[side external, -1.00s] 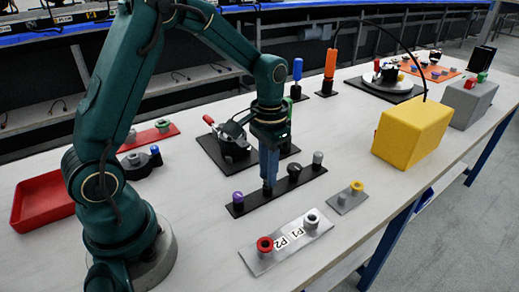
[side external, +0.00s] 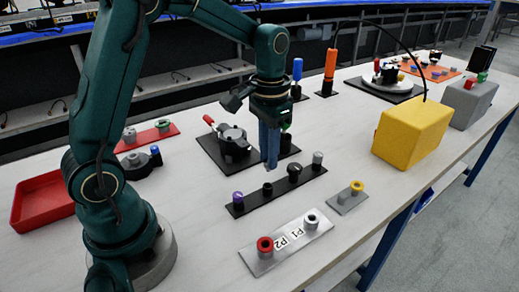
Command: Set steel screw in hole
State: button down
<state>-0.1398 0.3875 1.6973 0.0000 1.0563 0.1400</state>
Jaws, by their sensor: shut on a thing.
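My gripper (side external: 270,165), with blue-grey fingers, points down above the black strip (side external: 255,200). It is shut on a small piece, taken to be the steel screw, which the fingers almost wholly hide. The strip carries a purple-topped piece (side external: 238,197), a black-topped piece (side external: 295,172) and a grey-topped piece (side external: 318,158). A short dark holder (side external: 267,188) with nothing visible in it stands below the fingers. In front is a silver plate (side external: 262,262) marked P1 and P2, with a grey ringed hole (side external: 311,221) and a red ringed hole (side external: 265,245).
A small grey plate (side external: 340,205) bears a yellow ring (side external: 357,187). A yellow box (side external: 412,133) stands to the right. A black fixture (side external: 232,145) is behind my gripper, and a red tray (side external: 42,202) is at left.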

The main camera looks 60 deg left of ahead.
jog(key=shift+r, duration=0.15)
jog(key=shift+s+f, duration=0.2)
jog(key=shift+s, duration=0.05)
jog(key=s+d+r+m, duration=0.1)
jog(key=s+d+m, duration=0.3)
jog(key=s+d, duration=0.65)
jog(key=shift+m, duration=0.3)
jog(key=shift+w+d+f, duration=0.25)
jog(key=shift+w+f, duration=0.1)
jog(key=shift+f, duration=0.55)
jog(key=shift+w+d+f, duration=0.25)
jog(key=shift+w+f, duration=0.05)
jog(key=shift+f, duration=0.6)
jog(key=shift+w+d+f, duration=0.25)
jog(key=shift+w+f, duration=0.1)
jog(key=shift+f, duration=0.55)
jog(key=shift+f, duration=0.1)
jog(key=c, duration=1.1)
grip_release()
